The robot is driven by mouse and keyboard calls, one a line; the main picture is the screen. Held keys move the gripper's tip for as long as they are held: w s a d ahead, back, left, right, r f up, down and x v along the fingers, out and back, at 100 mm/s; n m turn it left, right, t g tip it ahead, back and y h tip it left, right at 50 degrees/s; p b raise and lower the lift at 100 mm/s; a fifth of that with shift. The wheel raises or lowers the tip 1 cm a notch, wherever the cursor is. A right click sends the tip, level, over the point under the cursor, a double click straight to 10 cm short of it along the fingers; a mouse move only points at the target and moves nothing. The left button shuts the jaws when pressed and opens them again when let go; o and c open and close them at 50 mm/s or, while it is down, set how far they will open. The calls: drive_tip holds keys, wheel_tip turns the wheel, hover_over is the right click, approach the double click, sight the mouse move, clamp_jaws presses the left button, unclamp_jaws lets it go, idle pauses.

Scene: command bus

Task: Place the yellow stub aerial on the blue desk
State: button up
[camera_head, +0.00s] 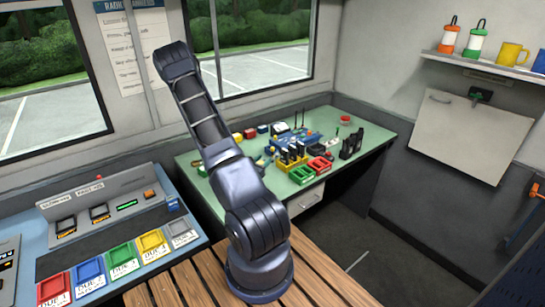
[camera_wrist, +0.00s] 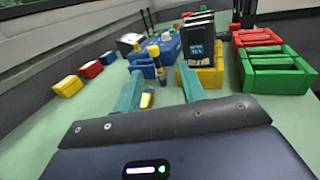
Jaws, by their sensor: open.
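A small yellow-and-black piece (camera_wrist: 147,98), which looks like the yellow stub aerial, shows low between my fingers in the wrist view. Behind it stands a black piece with a yellow top (camera_wrist: 154,51); I cannot tell whether the two are joined. My gripper (camera_wrist: 160,88) is open, its teal fingers on either side of the small piece, with no clear grip on it. In the head view my arm hides most of this spot. The blue desk (camera_head: 188,212) is at the left, carrying a console and several coloured trays.
The green desk (camera_head: 362,130) holds a yellow holder with black radios (camera_wrist: 198,52), a red crate (camera_wrist: 256,38), a green crate (camera_wrist: 277,72) and a blue holder (camera_wrist: 142,66) close around my gripper. Small red, blue and yellow blocks (camera_wrist: 68,86) lie left. A slatted wooden surface (camera_head: 185,285) is in front.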

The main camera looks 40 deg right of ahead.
sight(273, 149)
drive_tip(key=shift+w+f+n, duration=0.1)
drive_tip(key=shift+f+n, duration=0.3)
drive_tip(key=shift+f, duration=0.1)
drive_tip(key=shift+w+d, duration=0.15)
drive_tip(key=shift+d, duration=0.15)
drive_tip(key=x, duration=0.5)
drive_tip(key=shift+a, duration=0.1)
drive_tip(key=shift+w+r+x, duration=0.1)
drive_tip(key=shift+w+x, duration=0.05)
drive_tip(key=shift+x, duration=0.75)
drive_tip(key=shift+w+r+x, duration=0.1)
drive_tip(key=shift+r+x, duration=0.05)
drive_tip(key=shift+x, duration=0.7)
drive_tip(key=shift+w+r+x, duration=0.1)
drive_tip(key=shift+w+x, duration=0.05)
drive_tip(key=shift+x, duration=0.75)
drive_tip(key=shift+a, duration=0.15)
clamp_jaws()
